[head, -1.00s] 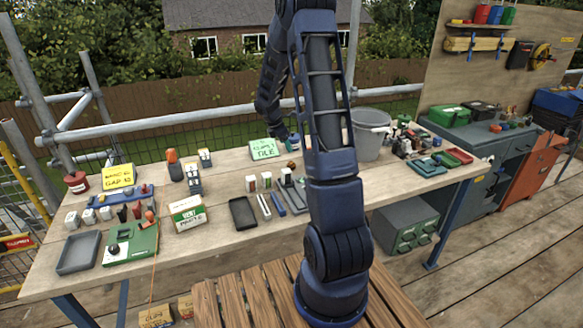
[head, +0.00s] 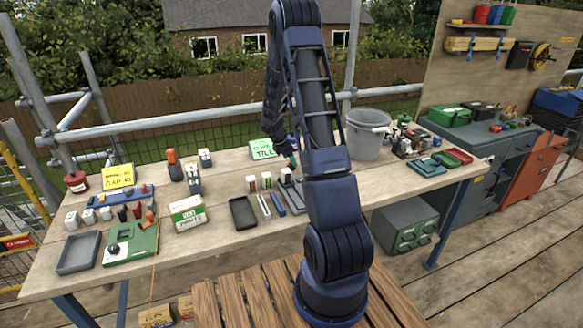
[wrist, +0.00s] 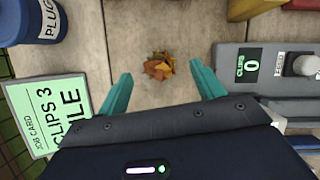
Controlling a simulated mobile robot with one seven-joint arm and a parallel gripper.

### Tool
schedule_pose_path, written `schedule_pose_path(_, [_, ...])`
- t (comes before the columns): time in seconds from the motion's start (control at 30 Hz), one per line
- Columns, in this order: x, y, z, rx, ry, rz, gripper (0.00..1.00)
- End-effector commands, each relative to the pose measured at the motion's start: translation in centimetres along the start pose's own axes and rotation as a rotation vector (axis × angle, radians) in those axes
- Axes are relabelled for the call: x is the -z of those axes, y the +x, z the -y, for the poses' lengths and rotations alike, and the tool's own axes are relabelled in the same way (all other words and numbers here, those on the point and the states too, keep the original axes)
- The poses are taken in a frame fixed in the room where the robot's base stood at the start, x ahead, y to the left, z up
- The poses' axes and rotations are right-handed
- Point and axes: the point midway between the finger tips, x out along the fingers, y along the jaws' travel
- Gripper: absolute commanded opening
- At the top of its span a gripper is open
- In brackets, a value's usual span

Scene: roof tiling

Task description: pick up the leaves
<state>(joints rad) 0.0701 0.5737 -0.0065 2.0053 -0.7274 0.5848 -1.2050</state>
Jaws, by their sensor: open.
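The leaves (wrist: 158,67) are a small heap of orange, brown and yellow leaves lying on the wooden bench top in the wrist view. My gripper (wrist: 160,82) is open, with its two teal fingers spread to the left and right of the heap's near side. Nothing is between the fingers. The heap lies a little beyond the fingertips in the picture; I cannot tell the height above it. In the head view my gripper (head: 290,158) is small and partly behind my arm, and the leaves are hidden.
A green job card (wrist: 45,115) stands left of the leaves, with a blue plug container (wrist: 35,20) behind it. A grey clip counter device (wrist: 255,70) is on the right. Bare wood surrounds the heap. A grey bucket (head: 368,138) stands at the bench's right part.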

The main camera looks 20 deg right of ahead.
Motion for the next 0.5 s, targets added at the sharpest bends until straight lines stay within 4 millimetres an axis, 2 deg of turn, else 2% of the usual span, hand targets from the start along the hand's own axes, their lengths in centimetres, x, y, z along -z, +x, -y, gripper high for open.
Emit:
schedule_pose_path(0.23, [0.4,3.4,0.0,0.003,-0.001,0.0,0.67])
schedule_pose_path(0.5, [0.4,4.0,-0.1,0.0,0.001,0.0,0.67])
